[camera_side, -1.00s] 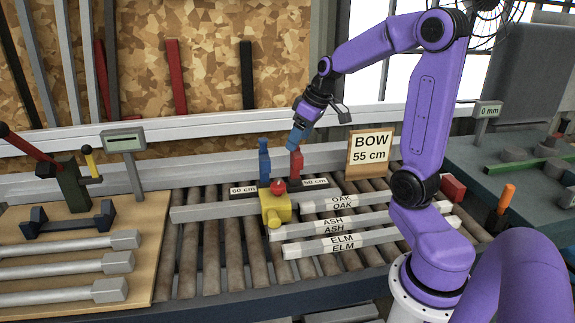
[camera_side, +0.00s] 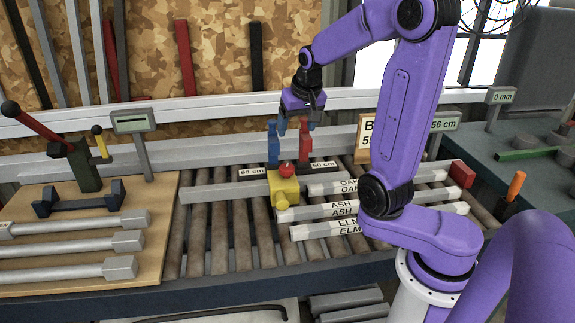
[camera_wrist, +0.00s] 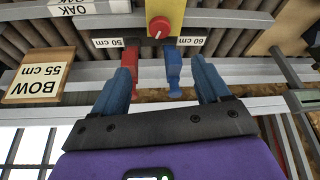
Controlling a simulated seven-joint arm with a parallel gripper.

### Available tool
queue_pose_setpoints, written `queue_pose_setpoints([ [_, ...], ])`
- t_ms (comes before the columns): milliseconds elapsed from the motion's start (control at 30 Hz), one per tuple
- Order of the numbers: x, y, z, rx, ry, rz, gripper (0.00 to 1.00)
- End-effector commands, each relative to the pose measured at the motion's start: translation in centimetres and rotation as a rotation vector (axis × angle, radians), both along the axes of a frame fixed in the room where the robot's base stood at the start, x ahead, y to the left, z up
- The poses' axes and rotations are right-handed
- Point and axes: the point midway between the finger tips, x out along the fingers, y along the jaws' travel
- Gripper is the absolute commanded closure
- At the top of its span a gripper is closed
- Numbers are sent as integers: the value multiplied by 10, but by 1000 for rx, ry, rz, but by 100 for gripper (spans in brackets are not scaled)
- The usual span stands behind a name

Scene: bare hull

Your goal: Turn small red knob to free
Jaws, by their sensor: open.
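The small red knob (camera_side: 287,169) sits on top of a yellow block (camera_side: 285,190) on the roller bench. The knob also shows in the wrist view (camera_wrist: 158,27), its top facing the camera with a pale mark. My gripper (camera_side: 292,128) points down, above and behind the knob, and is apart from it. In the wrist view my gripper (camera_wrist: 161,78) has its two blue fingers wide apart with nothing held between them. Which setting the knob is on cannot be read.
A blue upright (camera_side: 273,145) and a red upright (camera_side: 305,145) stand just behind the knob, by the 60 cm and 50 cm labels. They appear between my fingers in the wrist view. Labelled white bars (camera_side: 330,207) lie at right. A BOW sign (camera_wrist: 38,75) stands nearby.

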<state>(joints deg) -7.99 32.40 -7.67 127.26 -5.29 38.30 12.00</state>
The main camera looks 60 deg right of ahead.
Motion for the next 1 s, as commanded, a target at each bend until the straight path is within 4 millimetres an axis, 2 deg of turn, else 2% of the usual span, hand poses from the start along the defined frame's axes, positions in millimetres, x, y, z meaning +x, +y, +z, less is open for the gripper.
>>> queue_pose_setpoints([
  [167, 3, -2, -11, 1, 3, -7, 24],
  [1000, 42, -27, -121, 1, 3, -4, 24],
])
